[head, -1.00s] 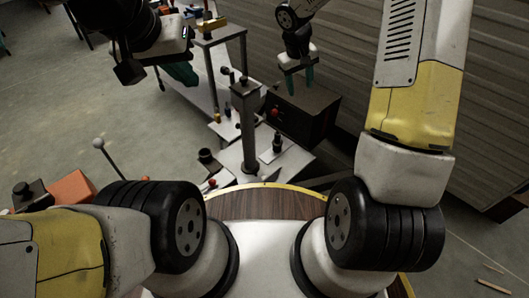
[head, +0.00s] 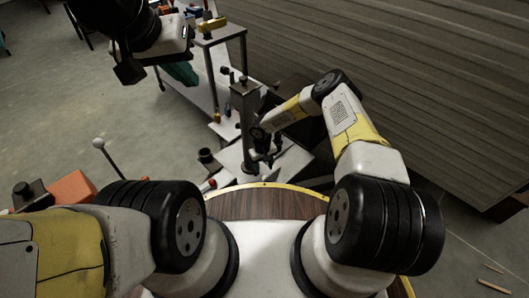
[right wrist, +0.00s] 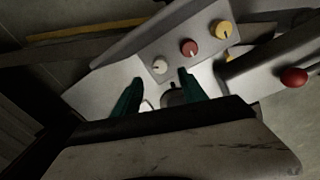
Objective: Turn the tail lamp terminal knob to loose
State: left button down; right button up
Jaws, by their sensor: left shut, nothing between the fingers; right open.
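In the right wrist view a pale panel carries a row of three round knobs: white (right wrist: 159,67), red (right wrist: 190,47) and yellow (right wrist: 222,30), each with a dark pointer mark. No labels are readable, so I cannot tell which is the tail lamp terminal knob. My right gripper (right wrist: 160,77) is open. Its green fingers point toward the panel, with the white knob just beyond the gap. A dark stubby part (right wrist: 173,96) shows between the fingers; contact is unclear. In the head view the right arm hides these knobs. My left gripper (head: 181,73) is shut and empty, high at upper left.
A grey post (head: 245,105) stands by the pale base plate (head: 229,158). A red ball (right wrist: 293,78) sits right of the panel. A workbench with tools (head: 215,38) is behind. Open floor lies left.

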aim_at(264, 177)
notch_tip(264, 177, down, 8)
jog(key=shift+d+r, duration=0.15)
jog(key=shift+r, duration=0.05)
jog(key=shift+c, duration=0.4)
grip_shut()
